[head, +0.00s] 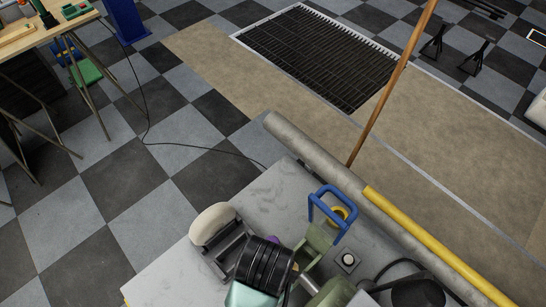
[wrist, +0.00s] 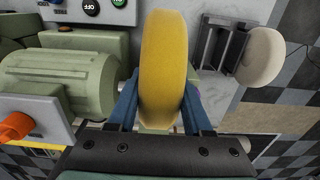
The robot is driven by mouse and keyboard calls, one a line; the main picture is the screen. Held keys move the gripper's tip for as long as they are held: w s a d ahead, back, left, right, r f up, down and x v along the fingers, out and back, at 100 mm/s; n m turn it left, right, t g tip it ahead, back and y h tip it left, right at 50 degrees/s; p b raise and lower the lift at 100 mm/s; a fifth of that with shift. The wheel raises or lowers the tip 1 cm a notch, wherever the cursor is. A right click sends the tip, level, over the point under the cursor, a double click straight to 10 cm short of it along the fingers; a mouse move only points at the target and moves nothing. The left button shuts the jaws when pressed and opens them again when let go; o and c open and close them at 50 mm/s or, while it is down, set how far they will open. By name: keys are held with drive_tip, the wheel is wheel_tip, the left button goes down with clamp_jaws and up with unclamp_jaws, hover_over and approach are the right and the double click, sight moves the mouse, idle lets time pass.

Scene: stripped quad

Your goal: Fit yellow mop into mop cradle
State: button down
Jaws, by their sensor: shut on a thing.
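The yellow mop (wrist: 163,45) is a thick round disc, seen nearly edge-on in the wrist view. My gripper (wrist: 162,90) is shut on it, with a blue finger on each side. In the wrist view a dark slatted rack, which looks like the mop cradle (wrist: 215,52), is just right of the mop, with a visible gap between them. The cradle (head: 228,248) also shows in the head view on the grey bench. A cream rounded piece (wrist: 263,55) stands at the rack's far end. In the head view I cannot make out the held mop.
A green motor (wrist: 65,85) is close left of the mop, and a control box (wrist: 95,10) is above it in the wrist view. On the bench (head: 175,270), a blue frame (head: 333,210) stands beyond. A long grey pipe (head: 315,160) runs along the bench's far edge.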

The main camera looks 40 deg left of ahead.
drive_tip(key=w+f, duration=0.1)
drive_tip(key=w, duration=0.1)
drive_tip(key=w+p, duration=0.1)
drive_tip(key=w, duration=0.2)
drive_tip(key=w+f+p, duration=0.1)
drive_tip(key=w, duration=0.1)
drive_tip(key=shift+w+d+f, duration=0.1)
drive_tip(key=shift+w+f, duration=0.05)
drive_tip(key=shift+f, duration=0.15)
wheel_tip(320, 180, down, 4)
drive_tip(key=shift+r+p, duration=0.25)
drive_tip(key=shift+p, duration=0.4)
drive_tip(key=shift+w+f+p, duration=0.2)
drive_tip(key=shift+f+p, duration=0.1)
drive_tip(key=shift+f, duration=0.2)
drive_tip(key=shift+c, duration=1.6)
unclamp_jaws()
drive_tip(key=shift+f, duration=0.15)
